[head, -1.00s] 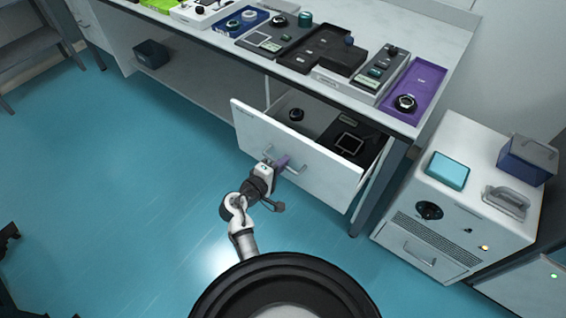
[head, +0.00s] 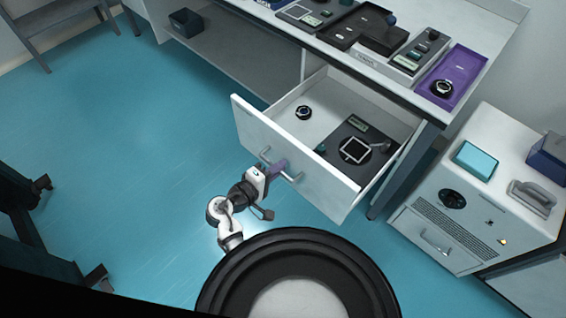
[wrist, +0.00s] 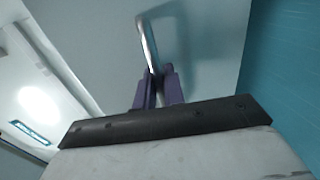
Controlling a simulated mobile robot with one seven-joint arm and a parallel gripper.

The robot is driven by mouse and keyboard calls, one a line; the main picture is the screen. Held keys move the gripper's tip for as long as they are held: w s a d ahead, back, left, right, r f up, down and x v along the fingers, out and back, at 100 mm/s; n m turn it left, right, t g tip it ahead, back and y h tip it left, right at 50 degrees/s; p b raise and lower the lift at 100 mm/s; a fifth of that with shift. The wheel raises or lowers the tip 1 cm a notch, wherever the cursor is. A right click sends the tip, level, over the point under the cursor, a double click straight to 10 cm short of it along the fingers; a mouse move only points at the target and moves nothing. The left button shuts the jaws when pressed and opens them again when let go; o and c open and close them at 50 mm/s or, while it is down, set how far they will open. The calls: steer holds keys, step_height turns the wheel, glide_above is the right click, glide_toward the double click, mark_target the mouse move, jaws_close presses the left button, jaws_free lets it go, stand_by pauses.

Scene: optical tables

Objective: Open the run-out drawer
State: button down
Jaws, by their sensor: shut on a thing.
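The run-out drawer (head: 318,182) hangs under the bench and is pulled well out, with its inside showing. Its metal bar handle (head: 292,177) is on the white front; the handle also shows in the wrist view (wrist: 147,45). Inside the drawer are a small round dial piece (head: 303,112) at the back left and a dark tray with a white-framed square (head: 354,150) on the right.
Trays with instruments, including a purple tray (head: 462,72), cover the bench top. A white cabinet (head: 470,205) with a teal box (head: 476,159) stands to the right, close to the bench leg. Blue floor (head: 130,130) is clear to the left. A dark frame stands at lower left.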

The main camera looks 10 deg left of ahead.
steer(key=shift+a, duration=0.1)
steer(key=c, duration=1.6)
jaws_free()
steer(key=shift+s, duration=0.15)
